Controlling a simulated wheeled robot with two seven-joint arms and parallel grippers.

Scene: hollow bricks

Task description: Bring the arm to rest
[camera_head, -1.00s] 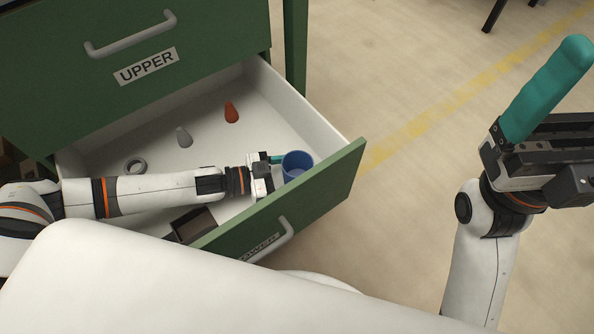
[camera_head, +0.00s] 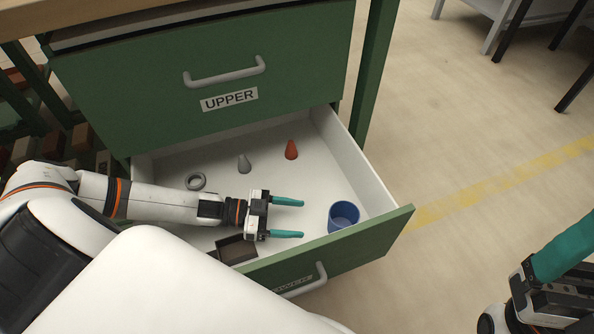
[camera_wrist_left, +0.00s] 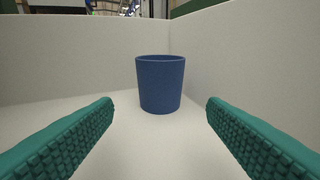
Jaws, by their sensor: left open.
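My left gripper (camera_head: 287,218) is open and empty over the open lower drawer (camera_head: 372,232). Its two teal fingers point right, towards a blue cup (camera_head: 343,215) that stands upright near the drawer's right end. The cup is apart from the fingers. In the left wrist view the cup (camera_wrist_left: 160,84) stands ahead, centred between the spread fingertips (camera_wrist_left: 160,108). My right gripper (camera_head: 560,260) is at the right edge of the head view, partly cut off. Only one teal finger shows clearly, so its opening cannot be told.
In the drawer are a grey ring (camera_head: 196,181), a grey cone-like piece (camera_head: 244,164), an orange-red one (camera_head: 291,150) and a dark open box (camera_head: 236,250). The closed upper drawer (camera_head: 205,85) is above them.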

